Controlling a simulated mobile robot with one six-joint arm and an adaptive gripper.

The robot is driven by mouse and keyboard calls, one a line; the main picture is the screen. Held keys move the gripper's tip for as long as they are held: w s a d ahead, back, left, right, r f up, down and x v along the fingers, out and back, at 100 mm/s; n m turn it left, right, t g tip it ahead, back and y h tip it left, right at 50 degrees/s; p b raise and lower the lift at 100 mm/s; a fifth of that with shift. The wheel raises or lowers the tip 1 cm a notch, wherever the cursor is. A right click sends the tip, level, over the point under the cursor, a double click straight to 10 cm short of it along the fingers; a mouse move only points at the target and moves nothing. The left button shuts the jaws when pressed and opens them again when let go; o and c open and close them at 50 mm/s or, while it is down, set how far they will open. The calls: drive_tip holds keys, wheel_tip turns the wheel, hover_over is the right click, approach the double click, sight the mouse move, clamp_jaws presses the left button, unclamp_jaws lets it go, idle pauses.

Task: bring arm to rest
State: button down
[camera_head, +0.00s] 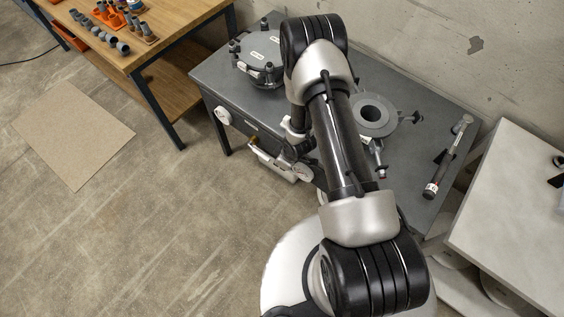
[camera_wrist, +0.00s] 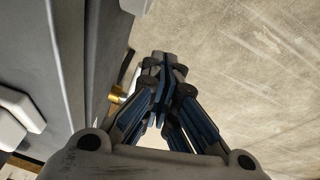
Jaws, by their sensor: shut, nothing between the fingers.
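My arm stretches over the grey table (camera_head: 216,85) in the head view, its elbow up near the far side. In the wrist view my gripper (camera_wrist: 163,72) is shut and empty, pointing away with its fingertips together. Bare floor (camera_wrist: 255,70) lies beyond and to the right of it. A grey vertical face (camera_wrist: 62,40) stands close on its left. A brass-coloured fitting (camera_wrist: 117,94) is just left of the fingers. In the head view my arm hides most of the gripper.
On the grey table are a round lidded vessel (camera_head: 262,50), a ring-shaped flange (camera_head: 371,113) and a hand tool (camera_head: 448,155). A wooden workbench (camera_head: 150,45) with pipe fittings stands at upper left. A pale cabinet (camera_head: 515,220) is at right.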

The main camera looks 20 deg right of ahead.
drive_tip(key=shift+s, duration=0.2)
drive_tip(key=shift+w+r, duration=0.1)
idle(0.4)
drive_tip(key=w+d+r+m+t+h, duration=0.1)
drive_tip(key=d+r+m, duration=0.1)
drive_tip(key=r, duration=1.5)
drive_tip(key=d+r+m+h, duration=0.1)
drive_tip(key=r+m, duration=0.1)
drive_tip(key=r, duration=1.4)
drive_tip(key=s+a+r+m, duration=0.2)
drive_tip(key=s+r, duration=0.6)
drive_tip(key=s, duration=0.3)
drive_tip(key=s+a+r+m, duration=0.1)
drive_tip(key=s+r+m, duration=0.1)
drive_tip(key=s+r, duration=0.7)
drive_tip(key=shift+s+a+m+y, duration=0.3)
drive_tip(key=shift+s+a+m, duration=0.1)
drive_tip(key=shift+s, duration=0.7)
